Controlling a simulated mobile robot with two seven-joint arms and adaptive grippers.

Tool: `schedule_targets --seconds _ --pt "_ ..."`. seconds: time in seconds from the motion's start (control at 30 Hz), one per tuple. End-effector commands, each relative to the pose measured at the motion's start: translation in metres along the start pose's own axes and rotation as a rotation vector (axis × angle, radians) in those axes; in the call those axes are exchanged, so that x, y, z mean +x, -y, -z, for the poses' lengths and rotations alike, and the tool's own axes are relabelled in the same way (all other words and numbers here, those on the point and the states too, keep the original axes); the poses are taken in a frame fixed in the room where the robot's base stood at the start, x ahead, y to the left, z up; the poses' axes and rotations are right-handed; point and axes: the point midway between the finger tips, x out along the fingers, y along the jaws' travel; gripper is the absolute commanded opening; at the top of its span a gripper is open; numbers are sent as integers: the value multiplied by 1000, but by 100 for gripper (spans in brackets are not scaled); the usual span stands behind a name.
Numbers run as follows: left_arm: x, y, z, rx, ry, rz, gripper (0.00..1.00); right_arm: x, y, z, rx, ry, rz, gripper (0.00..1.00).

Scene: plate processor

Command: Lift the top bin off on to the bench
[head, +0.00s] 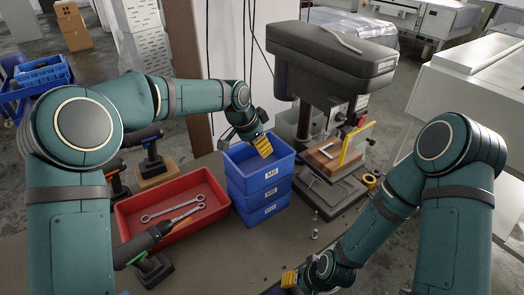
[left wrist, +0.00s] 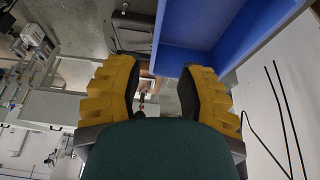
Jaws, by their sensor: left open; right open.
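Three blue bins stand stacked on the bench (head: 215,262). The top bin (head: 270,174) has a white label on its front and looks empty. The middle bin (head: 271,194) and bottom bin (head: 270,211) are below it. My left gripper (head: 263,146) hangs over the top bin's open mouth, near its far rim. In the left wrist view, the gripper's yellow fingers (left wrist: 160,90) are wide apart, and the blue bin (left wrist: 205,35) shows beyond them at upper right, overlapped by the right finger. Contact cannot be told. My right gripper (head: 290,279) is low at the front, away from the stack, open.
A red tray (head: 127,218) with wrenches (head: 172,208) lies left of the stack. Cordless drills (head: 150,155) stand behind and left. A drill press (head: 325,110) stands close on the right. A dark power tool (head: 150,245) overlaps the tray's front. Bench front is mostly clear.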

Motion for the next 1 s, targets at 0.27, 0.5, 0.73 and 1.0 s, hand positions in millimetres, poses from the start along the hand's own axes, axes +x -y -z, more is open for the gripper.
schedule_targets --seconds 0.27,0.5,0.73,1.0 --pt "37 0 1 6 5 -1 38 0 0 0 0 1 0 47" --pt "74 0 2 5 2 1 38 0 0 0 0 1 0 47" --pt "89 0 1 5 3 0 38 -1 0 0 0 0 0 47" --pt "126 -2 1 4 2 0 38 -4 1 0 0 0 1 47"
